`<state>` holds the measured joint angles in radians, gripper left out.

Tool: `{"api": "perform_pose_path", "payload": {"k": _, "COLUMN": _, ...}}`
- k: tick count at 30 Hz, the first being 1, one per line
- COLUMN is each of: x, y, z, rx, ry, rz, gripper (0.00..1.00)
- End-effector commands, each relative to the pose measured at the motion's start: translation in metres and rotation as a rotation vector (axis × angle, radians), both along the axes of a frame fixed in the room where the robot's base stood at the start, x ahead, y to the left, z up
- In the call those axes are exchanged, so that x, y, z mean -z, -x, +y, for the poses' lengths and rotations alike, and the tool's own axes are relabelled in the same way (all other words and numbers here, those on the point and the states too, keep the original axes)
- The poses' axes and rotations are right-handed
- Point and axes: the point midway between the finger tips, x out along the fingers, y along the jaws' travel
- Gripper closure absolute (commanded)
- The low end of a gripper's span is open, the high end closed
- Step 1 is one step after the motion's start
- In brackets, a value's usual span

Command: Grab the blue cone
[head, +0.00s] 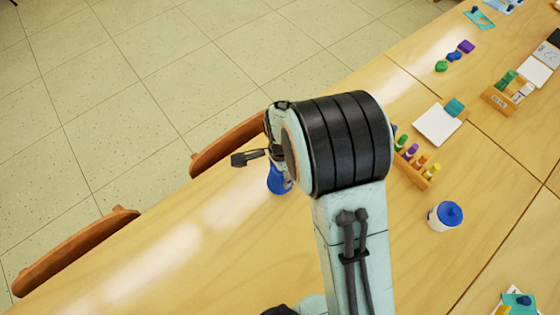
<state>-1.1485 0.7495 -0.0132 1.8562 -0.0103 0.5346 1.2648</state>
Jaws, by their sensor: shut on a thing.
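The blue cone (277,181) is near the far edge of the wooden table, in the middle of the head view. Its upper part is hidden by my gripper and arm. My gripper (270,160) is at the top of the cone, shut on it. One dark finger shows to the left of the cone; the other is mostly hidden behind my arm's links. I cannot tell whether the cone's base touches the table.
A white jar with a blue lid (445,215) stands right of my arm. A wooden rack of colored bottles (416,165) and white paper (437,125) lie behind it. Chair backs (75,250) stand along the far edge. The table's left part (170,250) is clear.

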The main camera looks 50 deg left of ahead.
Motion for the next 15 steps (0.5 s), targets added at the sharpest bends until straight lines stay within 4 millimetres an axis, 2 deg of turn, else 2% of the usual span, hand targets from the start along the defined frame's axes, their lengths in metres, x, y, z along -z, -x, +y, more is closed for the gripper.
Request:
{"api": "perform_pose_path", "payload": {"k": 8, "x": -0.005, "y": 0.0, "z": 0.0, "rx": 0.0, "ry": 0.001, "rz": 0.001, "gripper": 0.87}}
{"api": "perform_pose_path", "payload": {"k": 13, "x": -0.028, "y": 0.0, "z": 0.001, "rx": 0.0, "ry": -0.004, "rz": 0.0, "gripper": 0.87}}
{"api": "perform_pose_path", "payload": {"k": 15, "x": -0.044, "y": 0.004, "z": -0.009, "rx": 0.001, "ry": -0.003, "rz": 0.0, "gripper": 0.87}}
